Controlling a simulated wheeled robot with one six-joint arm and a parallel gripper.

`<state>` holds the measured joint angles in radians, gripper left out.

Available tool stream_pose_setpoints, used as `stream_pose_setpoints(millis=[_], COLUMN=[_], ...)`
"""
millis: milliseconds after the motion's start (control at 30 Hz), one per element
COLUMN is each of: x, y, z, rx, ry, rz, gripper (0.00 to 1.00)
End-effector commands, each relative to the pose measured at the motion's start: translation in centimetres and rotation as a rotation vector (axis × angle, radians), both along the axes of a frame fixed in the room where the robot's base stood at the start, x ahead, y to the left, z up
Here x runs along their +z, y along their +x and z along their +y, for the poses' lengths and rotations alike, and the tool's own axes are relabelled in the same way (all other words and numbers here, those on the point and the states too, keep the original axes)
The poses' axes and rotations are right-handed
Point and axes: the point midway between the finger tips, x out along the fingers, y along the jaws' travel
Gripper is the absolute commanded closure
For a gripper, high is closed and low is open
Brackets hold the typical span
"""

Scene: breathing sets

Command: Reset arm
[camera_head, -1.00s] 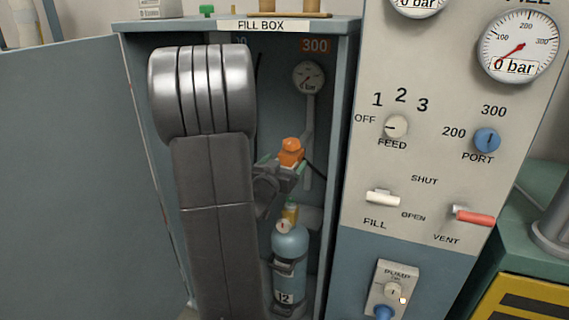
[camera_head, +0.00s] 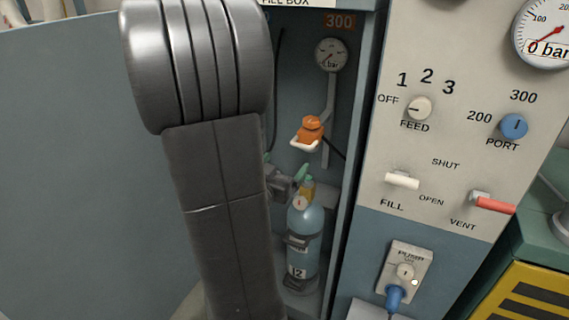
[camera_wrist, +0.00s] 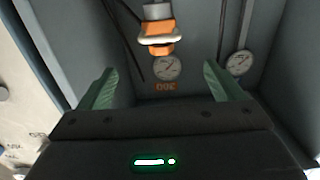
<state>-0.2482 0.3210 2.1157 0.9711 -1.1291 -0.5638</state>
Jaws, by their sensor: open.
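My gripper (camera_head: 286,172) is inside the fill box (camera_head: 367,110), partly hidden behind my own arm. Its green fingers are spread apart with nothing between them; in the wrist view my gripper (camera_wrist: 162,88) is also open and empty. The orange fitting with a white loop (camera_head: 309,131) hangs on a pipe just above and right of my gripper, apart from it. It also shows in the wrist view as an orange fitting (camera_wrist: 159,28) beyond the fingers.
A blue cylinder (camera_head: 303,235) marked 12 stands upright in the box just below my gripper. A gauge (camera_head: 331,55) is above the fitting. The control panel (camera_head: 440,125) with knobs and levers stands to the right. The box's open door (camera_head: 70,150) is at left.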

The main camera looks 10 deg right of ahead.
Motion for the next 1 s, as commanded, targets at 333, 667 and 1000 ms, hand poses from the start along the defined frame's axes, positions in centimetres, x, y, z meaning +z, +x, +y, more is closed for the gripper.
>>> stream_pose_setpoints(millis=[333,667,1000], x=[-0.1,-0.2,-0.2], y=[0.8,5.4,10.6], z=[-0.5,-3.7,-7.3], rx=[-0.002,-0.004,-0.003], ry=[0.001,0.002,0.001], rz=[0.000,0.002,0.004], gripper=[0.12,0.12,0.12])
